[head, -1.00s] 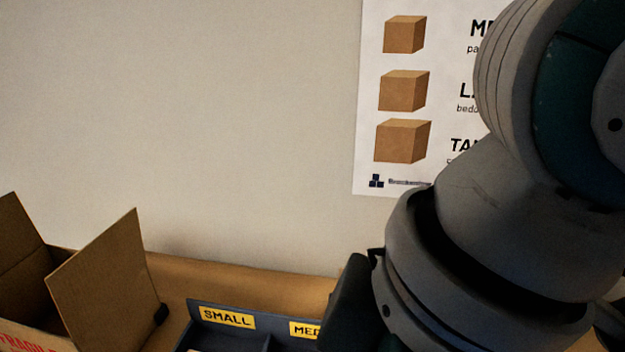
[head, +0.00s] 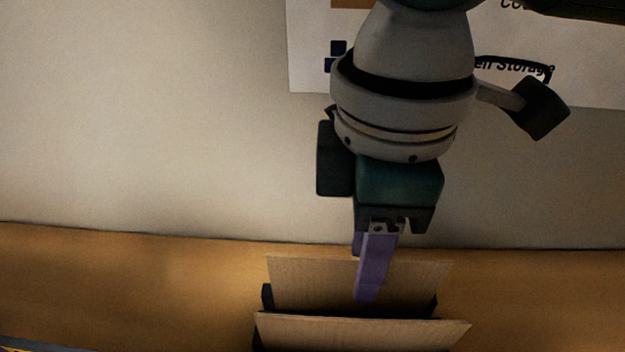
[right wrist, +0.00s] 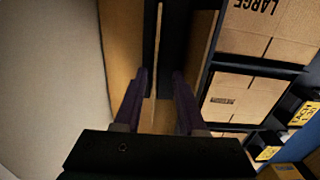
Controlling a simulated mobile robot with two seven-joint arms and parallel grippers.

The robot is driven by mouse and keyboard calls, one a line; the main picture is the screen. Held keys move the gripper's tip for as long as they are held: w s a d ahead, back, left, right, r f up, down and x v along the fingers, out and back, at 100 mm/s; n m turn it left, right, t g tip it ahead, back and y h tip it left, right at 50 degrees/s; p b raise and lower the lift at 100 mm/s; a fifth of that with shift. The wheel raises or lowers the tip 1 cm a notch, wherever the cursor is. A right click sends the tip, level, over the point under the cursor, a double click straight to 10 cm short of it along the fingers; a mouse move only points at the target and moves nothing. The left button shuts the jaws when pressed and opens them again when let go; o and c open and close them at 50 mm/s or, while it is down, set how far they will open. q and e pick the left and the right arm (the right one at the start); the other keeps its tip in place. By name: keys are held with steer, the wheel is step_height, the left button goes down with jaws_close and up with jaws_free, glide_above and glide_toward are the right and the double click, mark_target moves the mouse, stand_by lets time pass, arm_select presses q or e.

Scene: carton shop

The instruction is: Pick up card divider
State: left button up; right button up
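Two thin brown cardboard panels stand upright, one behind the other, in a dark rack (head: 266,297) in the head view. The rear panel (head: 310,278) looks like the card divider; the front panel (head: 340,332) stands nearer. My right gripper (head: 365,272) points down with purple fingers at the rear panel. One finger is in front of it; the other is mostly hidden behind it. In the right wrist view the fingers (right wrist: 160,78) are apart, with the card's thin edge (right wrist: 156,55) between them and gaps showing on both sides. My left gripper is not in view.
The wooden tabletop (head: 130,275) is clear left of the rack, with the wall (head: 150,120) close behind. In the right wrist view, flat cartons marked LARGE (right wrist: 270,28) stand in dark slots (right wrist: 255,68) to the right. A poster (head: 310,50) hangs above.

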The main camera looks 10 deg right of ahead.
mark_target(352, 296)
steer(key=f, duration=0.1)
steer(key=f+b, duration=0.1)
steer(key=f, duration=0.3)
steer(key=shift+w+a+f, duration=0.1)
steer(key=shift+w+f, duration=0.1)
steer(key=shift+w, duration=0.15)
steer(key=shift+c, duration=0.2)
jaws_close()
